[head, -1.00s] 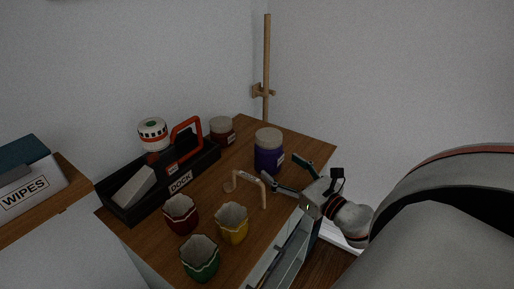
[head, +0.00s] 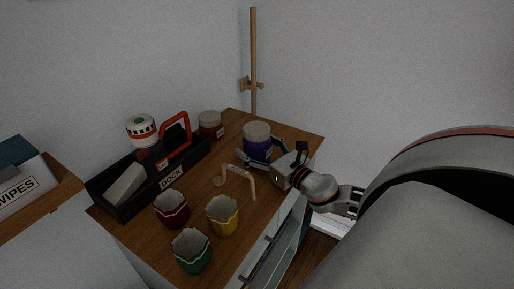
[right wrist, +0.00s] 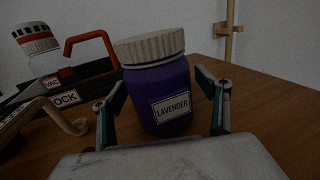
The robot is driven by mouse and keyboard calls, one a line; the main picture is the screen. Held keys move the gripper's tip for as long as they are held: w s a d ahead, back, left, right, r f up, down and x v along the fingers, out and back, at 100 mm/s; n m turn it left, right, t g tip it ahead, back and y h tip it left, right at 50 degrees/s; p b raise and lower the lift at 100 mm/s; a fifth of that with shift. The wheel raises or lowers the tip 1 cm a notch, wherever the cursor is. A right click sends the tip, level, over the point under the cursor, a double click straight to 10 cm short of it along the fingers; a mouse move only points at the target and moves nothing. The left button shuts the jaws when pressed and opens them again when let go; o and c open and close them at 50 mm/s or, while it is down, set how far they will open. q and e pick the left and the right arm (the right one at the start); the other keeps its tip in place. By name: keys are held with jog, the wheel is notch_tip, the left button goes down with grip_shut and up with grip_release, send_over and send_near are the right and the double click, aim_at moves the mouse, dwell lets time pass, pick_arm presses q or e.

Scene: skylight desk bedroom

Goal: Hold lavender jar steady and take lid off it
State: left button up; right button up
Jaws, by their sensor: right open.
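The lavender jar (head: 257,146) is purple with a pale ribbed lid (head: 257,130) on top and stands upright on the wooden desk top. In the right wrist view the jar (right wrist: 157,88) shows its LAVENDER label, and the lid (right wrist: 150,46) sits on it. My right gripper (head: 265,158) is open, with one finger on each side of the jar's lower body. In the right wrist view the fingers of the right gripper (right wrist: 162,108) flank the jar; whether they touch it I cannot tell. My left gripper is not in view.
A black DOCK caddy (head: 125,211) with an orange handle stands left of the jar. A wooden hook-like handle (head: 238,171) lies close in front of the jar. Red, yellow (head: 222,215) and green cups stand nearer.

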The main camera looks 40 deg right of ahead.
jog(key=c, duration=1.3)
jog(key=shift+r, duration=0.2)
jog(key=shift+r+p, duration=3.3)
jog(key=shift+r, duration=6.55)
jog(key=o, duration=0.3)
jog(key=c, duration=0.7)
